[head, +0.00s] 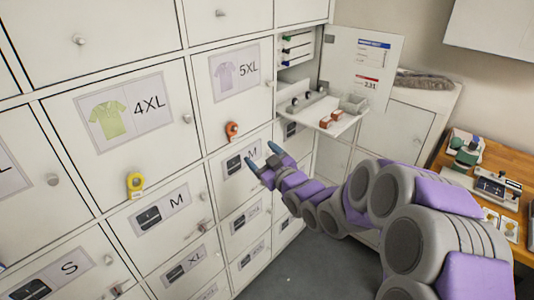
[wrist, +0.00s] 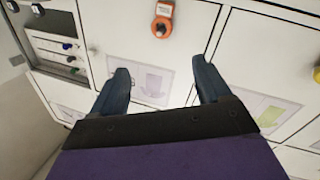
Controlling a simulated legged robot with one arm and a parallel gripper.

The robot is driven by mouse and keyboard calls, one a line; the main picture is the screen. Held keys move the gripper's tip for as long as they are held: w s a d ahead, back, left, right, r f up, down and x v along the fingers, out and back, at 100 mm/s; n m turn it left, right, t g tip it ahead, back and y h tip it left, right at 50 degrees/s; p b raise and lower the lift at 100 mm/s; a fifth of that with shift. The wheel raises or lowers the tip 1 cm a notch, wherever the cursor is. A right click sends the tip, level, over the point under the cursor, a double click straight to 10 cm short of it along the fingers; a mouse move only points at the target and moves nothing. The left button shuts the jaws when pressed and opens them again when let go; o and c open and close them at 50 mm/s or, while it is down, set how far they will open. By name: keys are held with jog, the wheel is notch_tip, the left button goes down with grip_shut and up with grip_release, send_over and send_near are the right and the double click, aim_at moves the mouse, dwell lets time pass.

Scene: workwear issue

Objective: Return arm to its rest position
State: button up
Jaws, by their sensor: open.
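My gripper (head: 264,161) is in front of the lower locker doors, near a door marked M, at the end of my purple and grey arm. In the wrist view, its two dark blue fingers (wrist: 162,88) are spread wide apart with nothing between them. Past them is a white locker door (wrist: 150,50) with a faint garment label. In the head view my arm reaches from the lower right towards the lockers.
An orange padlock-like tag (head: 232,131) and a yellow one (head: 135,184) hang on the locker front. An open compartment has a pulled-out shelf (head: 325,115) holding small red boxes, close above my arm. A wooden desk (head: 500,160) with devices stands at the right. Grey floor shows below.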

jog(key=s+d+f+m+g+h, duration=0.3)
jog(key=s+d+g+h, duration=0.15)
jog(key=s+d, duration=0.5)
jog(key=s+d+f+m+g+h, duration=0.35)
jog(key=s+d+h, duration=0.25)
jog(key=s+d, duration=0.35)
jog(key=s+d+r+m+g, duration=0.1)
jog(key=s+m+g, duration=0.3)
jog(key=s, duration=2.4)
jog(key=d+g, duration=0.1)
jog(key=g, duration=0.3)
jog(key=shift+m, duration=0.25)
